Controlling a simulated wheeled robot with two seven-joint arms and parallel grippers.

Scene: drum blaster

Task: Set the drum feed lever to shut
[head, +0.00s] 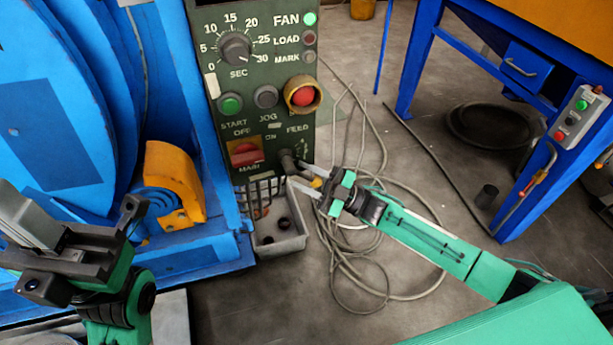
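The drum feed lever (316,183) has a dark hub under the FEED label at the lower right of the green control panel (268,131). Its yellow tip points down and to the right. My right gripper (296,174) reaches in from the right, its two pale fingers apart on either side of the lever. I cannot tell whether either finger touches it. The small marks around the lever are too small to read. My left gripper (88,248) is at the lower left, away from the panel, and its finger gap is not clear.
A grey bin (279,240) with dark lumps stands below the panel. The big blue drum machine (65,120) fills the left, with an orange guard (178,180). Loose cables (385,293) coil on the floor. A blue-legged bench (530,200) stands at the right.

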